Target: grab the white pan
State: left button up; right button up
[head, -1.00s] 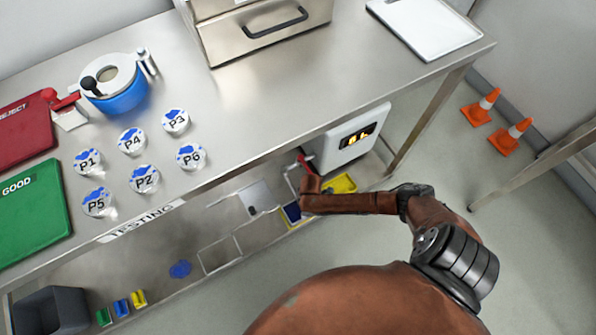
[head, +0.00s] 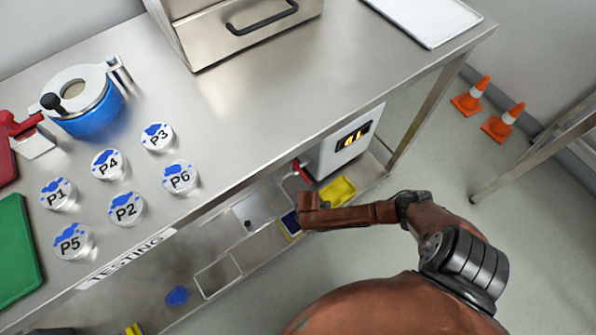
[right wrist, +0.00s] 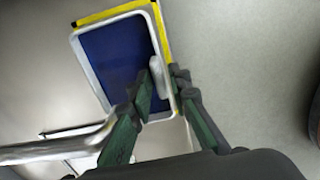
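On the low shelf lies a small tray-like pan with a white raised rim and a dark blue inside (right wrist: 112,62), with a yellow border along its outer edge. In the head view it shows only partly as a blue patch (head: 290,222) beside my right arm. In the right wrist view my right gripper (right wrist: 164,80) has its green-padded fingers apart at the pan's near right side, with a short white part of the rim between the tips. I cannot tell whether they touch it. In the head view my forearm hides this gripper. My left gripper is not in view.
A white flat tray (head: 428,15) lies on the bench top. A white device with a display (head: 345,140) and a yellow tray (head: 338,191) are near my right arm. Labelled jars and a blue pot (head: 95,118) stand on the bench. Orange cones (head: 470,97) stand on the floor.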

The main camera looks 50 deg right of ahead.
jog(key=shift+c, duration=0.4)
grip_shut()
dwell(0.5)
